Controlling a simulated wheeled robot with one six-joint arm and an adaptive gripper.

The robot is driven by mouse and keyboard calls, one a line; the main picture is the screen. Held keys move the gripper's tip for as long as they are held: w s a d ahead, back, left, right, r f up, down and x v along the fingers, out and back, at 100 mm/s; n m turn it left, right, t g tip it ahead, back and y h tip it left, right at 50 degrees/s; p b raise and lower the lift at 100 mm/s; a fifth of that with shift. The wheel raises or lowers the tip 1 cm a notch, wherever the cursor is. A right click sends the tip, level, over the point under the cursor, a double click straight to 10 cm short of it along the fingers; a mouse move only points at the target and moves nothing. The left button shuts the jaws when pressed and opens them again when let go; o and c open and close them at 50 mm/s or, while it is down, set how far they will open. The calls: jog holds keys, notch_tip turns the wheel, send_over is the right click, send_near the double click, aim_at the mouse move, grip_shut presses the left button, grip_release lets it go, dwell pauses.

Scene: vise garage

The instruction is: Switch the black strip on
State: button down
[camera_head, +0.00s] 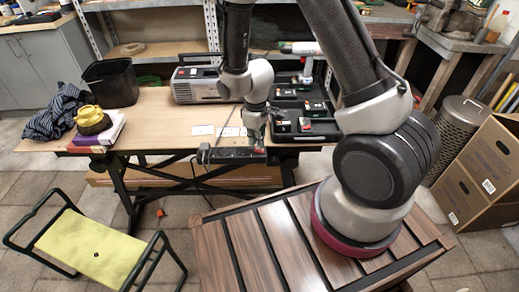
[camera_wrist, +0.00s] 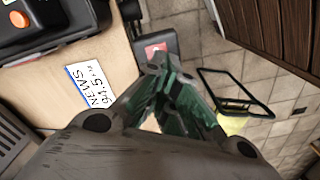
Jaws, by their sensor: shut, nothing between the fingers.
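The black strip (camera_head: 228,156) lies along the front edge of the workbench in the head view. A small red patch, apparently its switch (camera_head: 259,150), shows at its right end. In the wrist view the strip's end (camera_wrist: 170,40) is partly hidden behind my fingers, with the red switch (camera_wrist: 155,48) just beyond the tips. My gripper (camera_head: 257,138) is shut and empty, pointing down over the strip's right end. It also shows in the wrist view (camera_wrist: 157,65). I cannot tell whether the tips touch the switch or which way it is set.
The wooden workbench (camera_head: 150,128) holds a grey radio-like case (camera_head: 195,90), black trays with tools (camera_head: 305,127), flat cards (camera_head: 202,130), a black bin (camera_head: 112,82) and a yellow item (camera_head: 91,117). A yellow-topped folding stool (camera_head: 92,248) stands on the floor at front left.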

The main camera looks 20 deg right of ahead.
aim_at(256, 149)
jog(key=shift+f, duration=1.05)
dwell(0.4)
jog(key=shift+r, duration=3.5)
jog(key=s+d+r+m+t, duration=0.1)
jog(key=s+d+r, duration=0.4)
jog(key=r, duration=0.5)
jog(key=s+d+r+m+t, duration=0.2)
jog(key=s+d+r+m, duration=0.2)
jog(key=s+r, duration=0.3)
jog(key=s+d+r+m+t, duration=0.1)
jog(key=s+d+r+m, duration=0.2)
jog(key=r, duration=1.1)
jog(key=s+d, duration=0.3)
jog(key=s, duration=0.1)
